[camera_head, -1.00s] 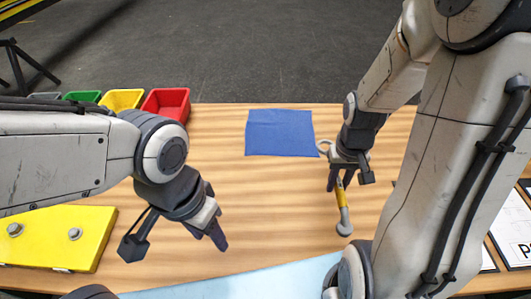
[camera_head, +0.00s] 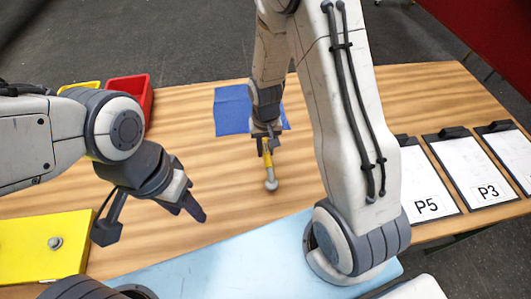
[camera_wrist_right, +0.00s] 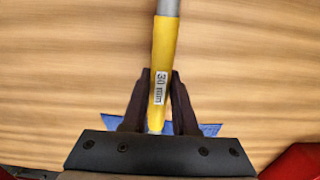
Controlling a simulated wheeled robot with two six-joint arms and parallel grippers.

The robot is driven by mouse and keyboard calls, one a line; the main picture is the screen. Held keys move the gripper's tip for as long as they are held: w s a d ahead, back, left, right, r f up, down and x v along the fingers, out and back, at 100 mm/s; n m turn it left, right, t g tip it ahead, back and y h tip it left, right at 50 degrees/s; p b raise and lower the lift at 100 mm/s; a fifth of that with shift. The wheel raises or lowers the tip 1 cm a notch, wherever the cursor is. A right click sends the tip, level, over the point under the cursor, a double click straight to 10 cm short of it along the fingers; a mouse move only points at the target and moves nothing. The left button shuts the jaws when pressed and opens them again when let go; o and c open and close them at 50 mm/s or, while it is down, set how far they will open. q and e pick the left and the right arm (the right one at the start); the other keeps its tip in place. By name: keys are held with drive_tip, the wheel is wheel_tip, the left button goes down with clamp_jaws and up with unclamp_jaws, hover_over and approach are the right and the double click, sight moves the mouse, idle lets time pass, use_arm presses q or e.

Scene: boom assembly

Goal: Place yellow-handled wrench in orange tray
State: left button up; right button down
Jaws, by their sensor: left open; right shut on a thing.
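The yellow-handled wrench (camera_head: 268,168) is in my right gripper (camera_head: 264,140), near the front edge of the blue cloth in the head view. In the right wrist view my right gripper (camera_wrist_right: 157,105) is shut on the yellow handle of the wrench (camera_wrist_right: 164,60), which carries a "30 mm" label. Its grey shaft runs out of the top of that view. My left gripper (camera_head: 190,208) is open and empty over the table at the left. I see no orange tray that I can make out in these views.
A blue cloth (camera_head: 231,108) lies on the wooden table (camera_head: 430,95). Red (camera_head: 132,92) and yellow (camera_head: 82,86) bins stand at the back left. A yellow plate (camera_head: 35,262) lies at the front left. Clipboards P5 (camera_head: 425,185) and P3 (camera_head: 480,178) lie at the right.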

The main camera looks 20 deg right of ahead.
drive_tip(key=shift+f+p, duration=0.3)
drive_tip(key=shift+f, duration=1.35)
drive_tip(key=c, duration=1.1)
unclamp_jaws()
drive_tip(key=shift+f, duration=0.1)
drive_tip(key=o, duration=0.4)
